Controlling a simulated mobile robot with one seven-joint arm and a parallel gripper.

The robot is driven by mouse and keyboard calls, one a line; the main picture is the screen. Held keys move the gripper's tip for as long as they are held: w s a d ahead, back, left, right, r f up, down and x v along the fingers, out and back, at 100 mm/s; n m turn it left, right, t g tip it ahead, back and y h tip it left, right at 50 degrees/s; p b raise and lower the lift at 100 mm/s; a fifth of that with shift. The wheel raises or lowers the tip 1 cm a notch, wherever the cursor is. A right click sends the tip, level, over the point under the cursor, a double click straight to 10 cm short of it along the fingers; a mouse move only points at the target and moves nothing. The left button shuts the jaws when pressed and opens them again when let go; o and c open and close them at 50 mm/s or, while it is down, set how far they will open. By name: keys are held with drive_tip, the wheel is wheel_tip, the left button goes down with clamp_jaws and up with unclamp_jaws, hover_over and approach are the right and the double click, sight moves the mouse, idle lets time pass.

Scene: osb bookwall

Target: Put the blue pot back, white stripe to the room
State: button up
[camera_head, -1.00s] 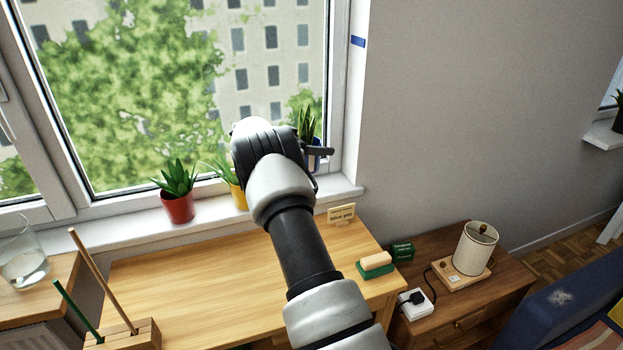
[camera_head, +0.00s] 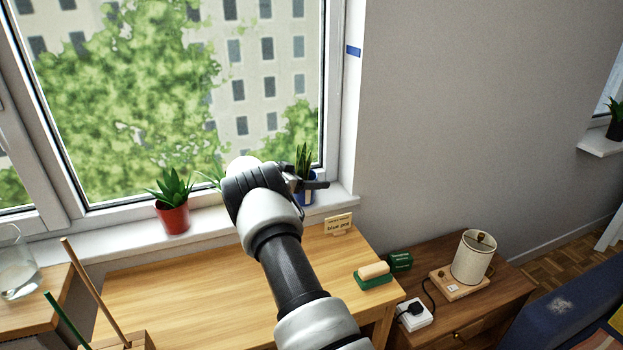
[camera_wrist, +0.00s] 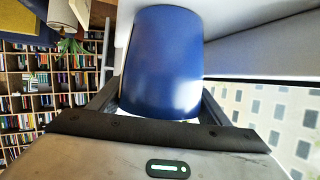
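The blue pot (camera_head: 312,192) with its upright spiky plant (camera_head: 303,160) is at the right end of the windowsill (camera_head: 345,197), low over it or on it; I cannot tell which. A pale upright patch shows on its room side, perhaps the white stripe; my gripper partly covers it. In the wrist view the blue pot (camera_wrist: 160,60) fills the space between my fingers, plain blue with a bright sheen and no clear stripe. My gripper (camera_head: 312,184) appears shut on it, a finger against each side.
A red pot (camera_head: 172,218) stands on the sill to the left; another plant (camera_head: 212,175) is partly hidden behind my arm. A small card (camera_head: 338,224) reading "blue pot" stands on the desk (camera_head: 190,285) below. A sponge on a green base (camera_head: 374,275) lies at the desk's right edge.

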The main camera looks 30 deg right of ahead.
drive_tip(key=o, duration=0.3)
